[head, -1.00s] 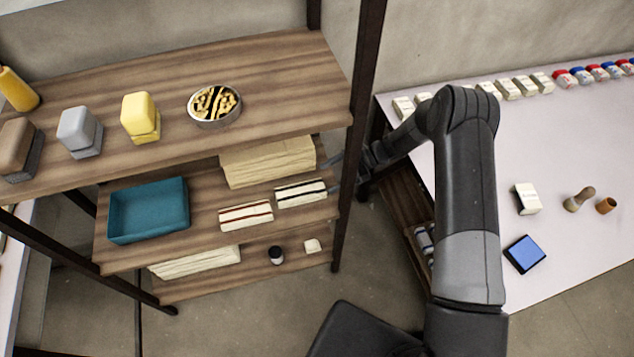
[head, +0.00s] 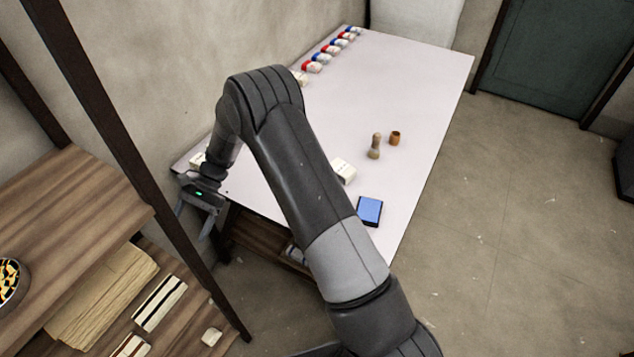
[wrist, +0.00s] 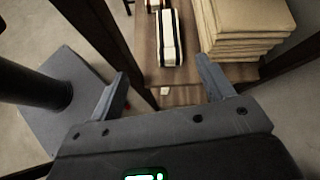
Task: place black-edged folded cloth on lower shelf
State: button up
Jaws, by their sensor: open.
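The black-edged folded cloth (head: 160,303) is white with a dark band along its side. It lies on the shelf board below the top one, and in the wrist view it shows top centre (wrist: 170,40). My gripper (head: 193,225) is open and empty, outside the rack beside its dark post, apart from the cloth. In the wrist view its fingertips (wrist: 163,72) are spread, with the cloth beyond the gap. The lower shelf is mostly out of the head view; a small pale block (head: 211,336) shows low beside the post.
A stack of tan cloths (head: 102,295) lies behind. The rack's dark post (head: 130,165) stands close to my gripper. A white table (head: 415,85) with small items is to the right; the floor (head: 520,200) beyond is clear.

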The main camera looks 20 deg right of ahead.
jog(key=s+d+r+n+t+h, duration=0.2)
jog(key=s+d+r+t, duration=0.1)
jog(key=d+r, duration=0.65)
jog(key=s+d+r+n+t+h, duration=0.25)
jog(key=d+r, duration=0.45)
jog(key=r, duration=0.6)
jog(key=s+d+r+n+t+h, duration=0.1)
jog(key=s+d+r+t, duration=0.3)
jog(key=s+d, duration=0.4)
jog(key=s+d+r+n+t+h, duration=0.1)
jog(key=s+d+r+t, duration=0.3)
jog(key=s+d, duration=0.4)
jog(key=shift+s+d+r+h, duration=0.25)
jog(key=shift+s+r+h, duration=0.05)
jog(key=shift+s+h, duration=0.4)
